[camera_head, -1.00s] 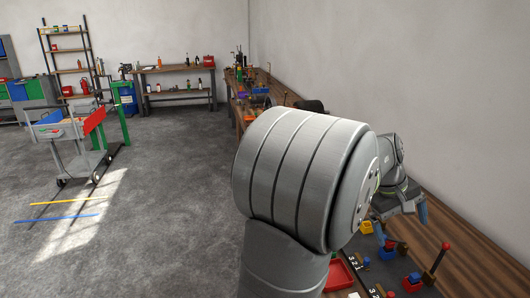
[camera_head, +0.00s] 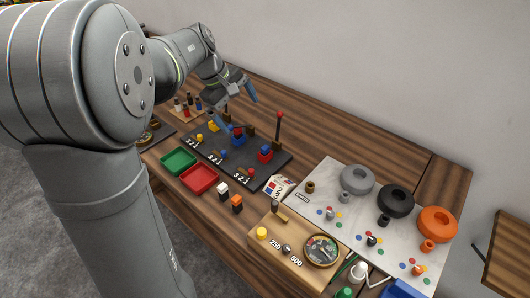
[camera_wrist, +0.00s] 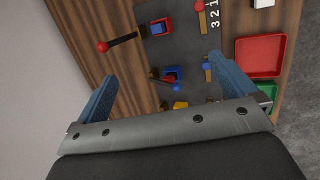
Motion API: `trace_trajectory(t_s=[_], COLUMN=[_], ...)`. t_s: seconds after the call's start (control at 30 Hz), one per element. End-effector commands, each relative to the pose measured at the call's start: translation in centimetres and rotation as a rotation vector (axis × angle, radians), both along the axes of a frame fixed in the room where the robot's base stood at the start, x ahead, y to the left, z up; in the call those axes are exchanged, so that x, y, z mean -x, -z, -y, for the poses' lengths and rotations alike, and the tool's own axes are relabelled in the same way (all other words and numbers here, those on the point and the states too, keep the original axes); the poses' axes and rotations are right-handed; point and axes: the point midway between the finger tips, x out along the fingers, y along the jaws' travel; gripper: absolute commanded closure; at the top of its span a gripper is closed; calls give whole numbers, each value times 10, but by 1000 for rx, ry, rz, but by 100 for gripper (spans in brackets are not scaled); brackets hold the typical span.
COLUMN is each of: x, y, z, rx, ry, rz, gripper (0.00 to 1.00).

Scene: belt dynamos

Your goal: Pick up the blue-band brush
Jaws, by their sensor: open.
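My gripper (camera_head: 238,107) is open and empty above the far edge of a dark board. In the wrist view its two blue fingers (camera_wrist: 160,68) are spread, with a blue block (camera_wrist: 171,75) on the board seen between them. At the back left, small upright dark pieces stand on a wooden holder. One has a blue band (camera_head: 197,103) and looks like the blue-band brush, but it is too small to be sure. A red-marked piece (camera_head: 186,112) stands beside it. My gripper is to the right of them and apart from them.
The dark board (camera_head: 272,167) carries yellow, blue and red blocks and a tall red-knobbed lever (camera_head: 278,128). A green tray (camera_head: 178,162) and red tray (camera_head: 199,178) lie in front. A gauge box (camera_head: 290,246) and a pale panel (camera_head: 350,216) are at right. Bare bench lies behind the board.

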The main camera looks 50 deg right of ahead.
Motion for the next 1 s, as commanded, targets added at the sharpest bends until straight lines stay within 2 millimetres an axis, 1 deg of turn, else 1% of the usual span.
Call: trace_trajectory(t_s=[0.1, 0.13, 0.27, 0.3, 0.37, 0.4, 0.43, 0.67, 0.77, 0.87, 0.97, 1.0], x=[0, 0, 0, 0, 0, 0, 0, 0, 2, 6, 12, 16], y=[0, 0, 0, 0, 0, 0, 0, 0, 0, -3, -5, -7], z=[0, 0, 0, 0, 0, 0, 0, 0, 2, 10, 22, 28], rx=[0, 0, 0, 0, 0, 0, 0, 0, -3, -9, -24, -32], ry=[0, 0, 0, 0, 0, 0, 0, 1, 41, 177, 410, 522], rz=[0, 0, 0, 0, 0, 0, 0, 0, 16, 68, 150, 187], gripper=[0, 2, 28, 35, 47, 55, 58, 58, 58, 58, 58, 58])
